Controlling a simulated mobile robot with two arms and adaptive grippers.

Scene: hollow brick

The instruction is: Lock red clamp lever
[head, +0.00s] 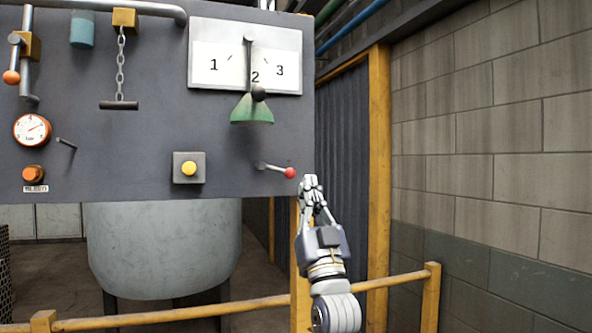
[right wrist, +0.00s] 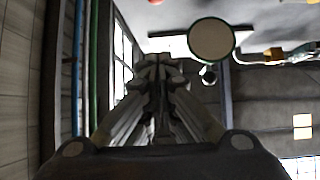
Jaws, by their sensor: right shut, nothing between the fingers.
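The red clamp lever (head: 289,172) is a short metal handle with a red ball at its right end. It sits near the lower right corner of the dark grey panel in the head view and points right and slightly down. My right gripper (head: 309,181) is shut and empty, just right of and slightly below the red ball. A narrow gap seems to show between them, but I cannot tell the depth. In the right wrist view the gripper (right wrist: 158,68) shows its closed fingers in the middle. My left gripper is not in view.
The dark panel (head: 130,150) carries a yellow button (head: 188,168), a gauge (head: 32,129), a chain with a bar (head: 119,104) and a numbered dial plate (head: 245,56). A yellow rail (head: 180,311) runs below. A yellow post (head: 379,150) and block wall (head: 480,130) stand right.

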